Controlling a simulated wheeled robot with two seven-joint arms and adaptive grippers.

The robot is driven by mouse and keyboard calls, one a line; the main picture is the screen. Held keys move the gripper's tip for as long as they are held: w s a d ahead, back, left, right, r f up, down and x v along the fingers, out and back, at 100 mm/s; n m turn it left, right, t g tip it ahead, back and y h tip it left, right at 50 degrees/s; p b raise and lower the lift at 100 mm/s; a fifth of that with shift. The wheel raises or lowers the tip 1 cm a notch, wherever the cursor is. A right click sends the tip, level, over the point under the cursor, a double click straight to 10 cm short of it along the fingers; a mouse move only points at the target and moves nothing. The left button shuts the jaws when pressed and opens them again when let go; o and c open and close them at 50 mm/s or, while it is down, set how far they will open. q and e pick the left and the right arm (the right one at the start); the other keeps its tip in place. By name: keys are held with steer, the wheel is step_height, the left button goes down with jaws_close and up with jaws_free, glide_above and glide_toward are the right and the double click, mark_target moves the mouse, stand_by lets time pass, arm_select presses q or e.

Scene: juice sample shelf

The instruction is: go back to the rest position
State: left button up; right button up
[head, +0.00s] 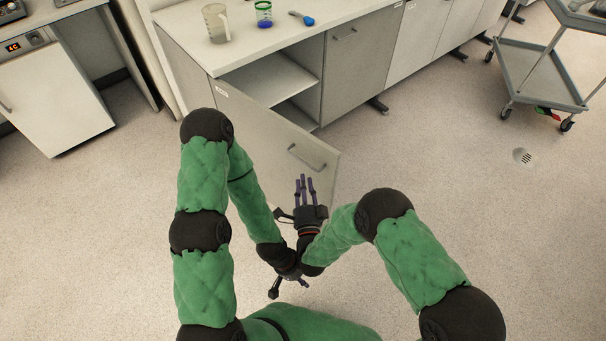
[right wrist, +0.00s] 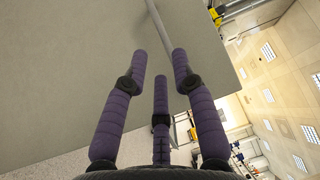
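My right gripper (head: 305,183) has purple fingers that point at the open cabinet door, just below its handle (head: 307,157) in the head view. In the right wrist view the right gripper (right wrist: 158,70) has its fingers spread apart with nothing held. The bar handle (right wrist: 160,25) shows beyond the fingertips against the grey door (right wrist: 60,100). Whether a finger touches the handle I cannot tell. My left gripper (head: 287,280) is low in the middle of the head view, beside my right wrist. Its fingers are mostly hidden.
The cabinet door (head: 260,135) stands open, showing a shelf (head: 270,77). On the counter (head: 290,38) are a clear jug (head: 216,23), a blue-green glass (head: 264,14) and a blue-handled tool (head: 302,18). A grey cart (head: 540,75) stands at right.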

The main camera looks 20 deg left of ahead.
steer(key=shift+s+d, duration=0.15)
steer(key=shift+s, duration=0.15)
stand_by(0.4)
steer(key=d+f+n+g+h+p, duration=0.1)
steer(key=d+f+n+g+h, duration=0.35)
steer(key=d+f+g, duration=0.65)
steer(key=s+d+f+n+g, duration=0.2)
steer(key=s+d+f+g, duration=0.1)
steer(key=s+d, duration=0.4)
steer(key=s+d+f+n+g+y+p, duration=0.1)
steer(key=s+d+f+n+g, duration=0.2)
steer(key=s, duration=1)
steer(key=d, duration=0.3)
steer(key=shift+s+d+f+g, duration=0.15)
steer(key=shift+d+f+g, duration=0.15)
steer(key=shift+d+g, duration=0.1)
